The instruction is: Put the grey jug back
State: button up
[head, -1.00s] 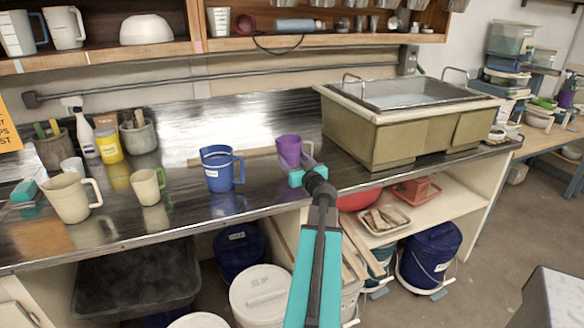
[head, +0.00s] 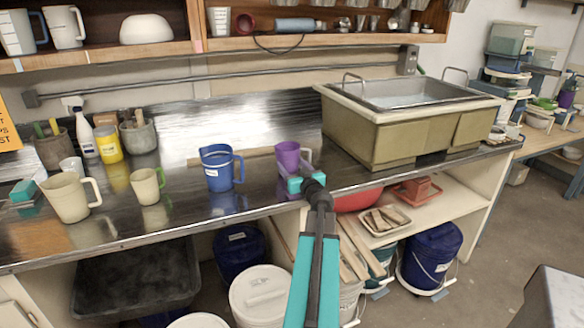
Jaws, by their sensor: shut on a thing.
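No plainly grey jug shows on the counter. A blue jug (head: 217,170) stands left of my gripper. A small cream jug (head: 147,187) and a larger cream jug (head: 69,198) stand further left. On the shelf above, pale jugs stand at the left (head: 19,34), and a light grey cup or jug (head: 219,20) stands near the middle.
A deep sink (head: 385,130) stands right of my gripper. Tool pots (head: 138,137) and bottles stand at the back left. Lidded buckets (head: 262,298) are below. A wooden strip (head: 262,152) lies behind the jugs.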

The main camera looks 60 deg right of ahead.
jog(key=shift+f, duration=0.1)
jog(key=o, duration=1.6)
jog(key=shift+o, duration=0.2)
jog(key=v, duration=1)
jog(key=shift+w+d+r+p, duration=0.1)
jog(key=shift+r+p, duration=0.25)
jog(key=shift+p, duration=0.1)
jog(key=shift+f+p, duration=0.1)
jog(key=shift+p, duration=0.55)
jog(key=p, duration=0.5)
jog(key=p+v, duration=0.2)
jog(key=p, duration=0.5)
jog(key=shift+f+p, duration=0.1)
jog(key=shift+p, duration=0.55)
